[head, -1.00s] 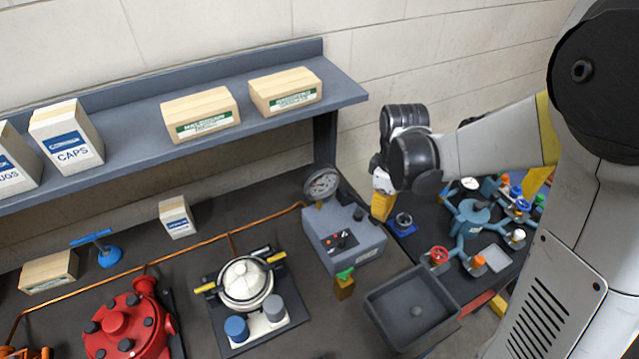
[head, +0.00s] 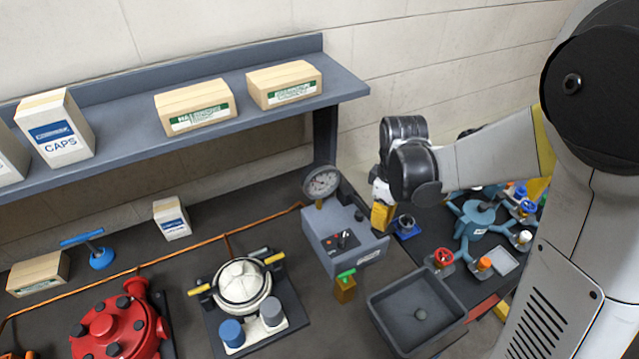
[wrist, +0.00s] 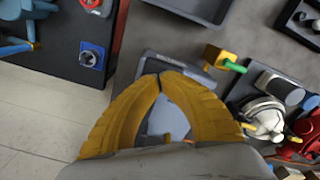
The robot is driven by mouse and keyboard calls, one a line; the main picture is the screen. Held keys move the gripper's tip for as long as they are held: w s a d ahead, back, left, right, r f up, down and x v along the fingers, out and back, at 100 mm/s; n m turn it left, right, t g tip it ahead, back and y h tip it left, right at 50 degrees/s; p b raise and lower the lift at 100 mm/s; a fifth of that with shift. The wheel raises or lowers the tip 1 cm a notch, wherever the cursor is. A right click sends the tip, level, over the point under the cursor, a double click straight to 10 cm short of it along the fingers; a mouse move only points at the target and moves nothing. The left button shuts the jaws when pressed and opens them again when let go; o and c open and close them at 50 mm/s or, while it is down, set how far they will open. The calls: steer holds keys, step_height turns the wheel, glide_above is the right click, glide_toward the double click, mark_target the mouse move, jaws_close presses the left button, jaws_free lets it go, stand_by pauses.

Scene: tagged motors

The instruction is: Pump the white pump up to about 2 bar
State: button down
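The white pump (head: 242,284) sits on a dark base plate left of the grey gauge box, with yellow-tipped bars at its sides and a blue and a grey cap in front. It also shows in the wrist view (wrist: 263,118). The round dial gauge (head: 322,182) stands on the box's back; its reading is too small to tell. The grey box (head: 345,240) has a small black lever or knob on its panel. My gripper (wrist: 161,75) has its yellow fingers meeting at the tips, with nothing seen between them. In the head view it hangs by the box's right side.
A green-handled brass valve (head: 345,287) stands in front of the box, beside a dark tray (head: 418,312). A blue-based handwheel (head: 406,226) and a teal manifold (head: 480,222) are on the right. The red pump (head: 120,328) is left. A shelf (head: 350,90) with boxes overhangs the back.

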steer(key=shift+f+b, duration=0.4)
steer(key=shift+f, duration=0.2)
steer(key=shift+r+p, duration=2.2)
steer(key=shift+r, duration=1)
step_height(320, 180, up, 5)
steer(key=p, duration=0.3)
